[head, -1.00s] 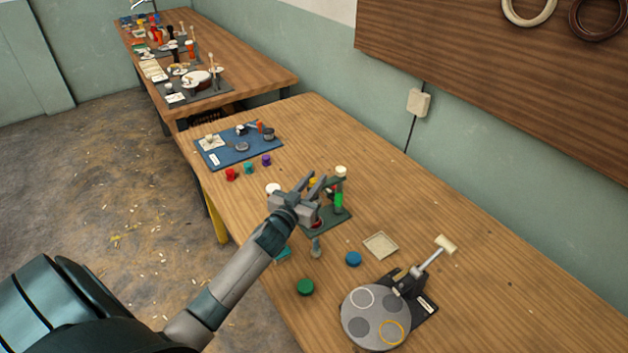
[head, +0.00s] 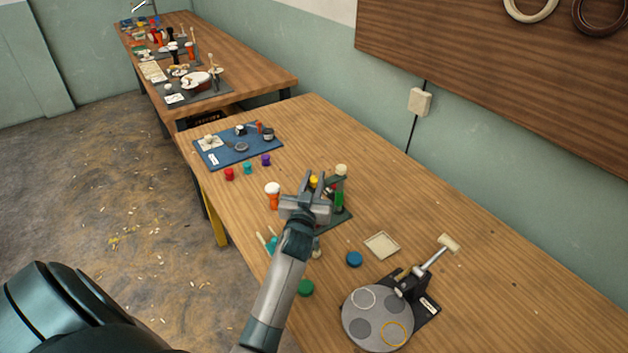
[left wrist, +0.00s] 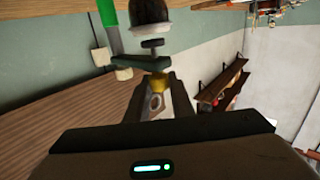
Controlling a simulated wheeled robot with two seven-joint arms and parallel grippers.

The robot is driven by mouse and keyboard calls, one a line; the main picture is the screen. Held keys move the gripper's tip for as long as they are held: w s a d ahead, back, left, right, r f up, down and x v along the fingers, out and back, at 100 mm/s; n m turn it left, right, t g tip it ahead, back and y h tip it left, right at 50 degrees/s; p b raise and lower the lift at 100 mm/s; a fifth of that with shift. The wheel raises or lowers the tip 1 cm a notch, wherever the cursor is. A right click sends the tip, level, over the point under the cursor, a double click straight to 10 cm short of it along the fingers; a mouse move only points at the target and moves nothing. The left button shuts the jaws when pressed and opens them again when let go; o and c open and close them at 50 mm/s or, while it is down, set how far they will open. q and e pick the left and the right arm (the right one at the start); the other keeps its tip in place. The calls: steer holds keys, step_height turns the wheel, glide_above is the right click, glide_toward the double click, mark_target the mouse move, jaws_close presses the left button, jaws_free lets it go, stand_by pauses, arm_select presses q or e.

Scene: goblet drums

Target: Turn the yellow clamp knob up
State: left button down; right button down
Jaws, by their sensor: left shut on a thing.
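The yellow clamp knob (head: 314,181) shows between the fingertips of my left gripper (head: 316,186) in the head view. In the left wrist view the knob (left wrist: 157,82) sits between both fingers, and the gripper is shut on it. A dark green clamp stand (head: 340,216) with a bright green post (head: 339,200) stands just behind and to the right of the gripper. In the left wrist view a clamp screw and a dark, pale-rimmed cup shape (left wrist: 153,18) lie beyond the knob. My gripper hides part of the stand. My right gripper is not in view.
An orange goblet drum with a white top (head: 273,194) stands close left of the gripper. A blue disc (head: 354,259), a green disc (head: 305,288), a square tray (head: 382,245) and a grey round plate with a lever (head: 362,324) lie nearer.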

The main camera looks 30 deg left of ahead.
arm_select(q)
steer(key=shift+r, duration=0.1)
steer(key=c, duration=1.5)
jaws_free()
steer(key=shift+c, duration=0.2)
steer(key=shift+s, duration=0.1)
steer(key=shift+s+d+f, duration=0.2)
steer(key=shift+s+d, duration=0.1)
steer(key=shift+s, duration=0.25)
steer(key=b+v, duration=0.4)
steer(key=v, duration=1.2)
steer(key=shift+r, duration=0.15)
